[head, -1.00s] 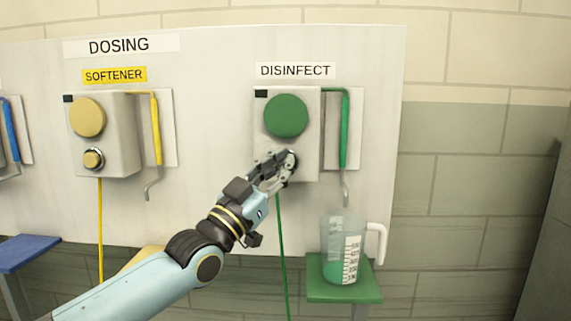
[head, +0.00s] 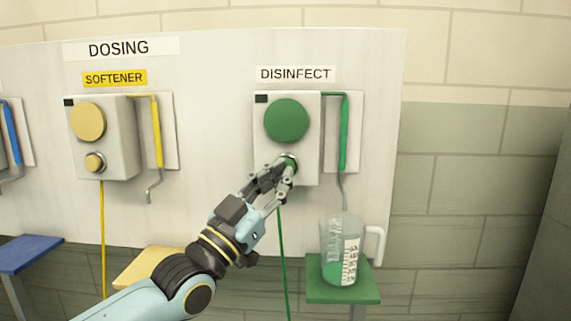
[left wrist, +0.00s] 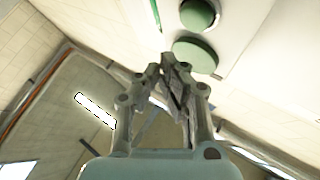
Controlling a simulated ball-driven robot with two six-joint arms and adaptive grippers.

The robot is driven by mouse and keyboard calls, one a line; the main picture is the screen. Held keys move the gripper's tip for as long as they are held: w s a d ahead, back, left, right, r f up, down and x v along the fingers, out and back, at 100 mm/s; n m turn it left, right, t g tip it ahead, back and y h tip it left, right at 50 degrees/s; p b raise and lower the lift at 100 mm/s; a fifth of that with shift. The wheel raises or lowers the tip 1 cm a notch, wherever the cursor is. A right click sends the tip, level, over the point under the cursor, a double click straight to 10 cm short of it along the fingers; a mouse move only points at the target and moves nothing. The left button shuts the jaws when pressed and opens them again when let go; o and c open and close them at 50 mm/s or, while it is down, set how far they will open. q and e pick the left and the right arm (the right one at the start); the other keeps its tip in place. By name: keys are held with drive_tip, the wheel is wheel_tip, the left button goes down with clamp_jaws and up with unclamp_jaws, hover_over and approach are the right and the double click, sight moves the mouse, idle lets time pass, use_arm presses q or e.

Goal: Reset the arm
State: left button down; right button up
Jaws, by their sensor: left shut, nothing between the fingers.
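My left gripper (head: 284,172) is in front of the lower part of the DISINFECT dosing box (head: 309,142). Its fingers are shut with nothing between them. The fingertips partly cover the small green button (head: 291,161) below the large green knob (head: 287,121); I cannot tell if they touch it. In the left wrist view the shut gripper (left wrist: 170,62) points up, with two green round parts (left wrist: 196,52) beyond it. My right gripper is not in view.
A measuring jug (head: 337,252) with green liquid stands on a green shelf (head: 345,294) beneath the green-handled spout (head: 343,132). The SOFTENER box (head: 120,140) is to the left, above a yellow shelf (head: 140,268). A blue shelf (head: 25,254) is farther left.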

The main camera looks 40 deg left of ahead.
use_arm(q)
drive_tip(key=shift+s+d, duration=0.5)
drive_tip(key=shift+s, duration=0.3)
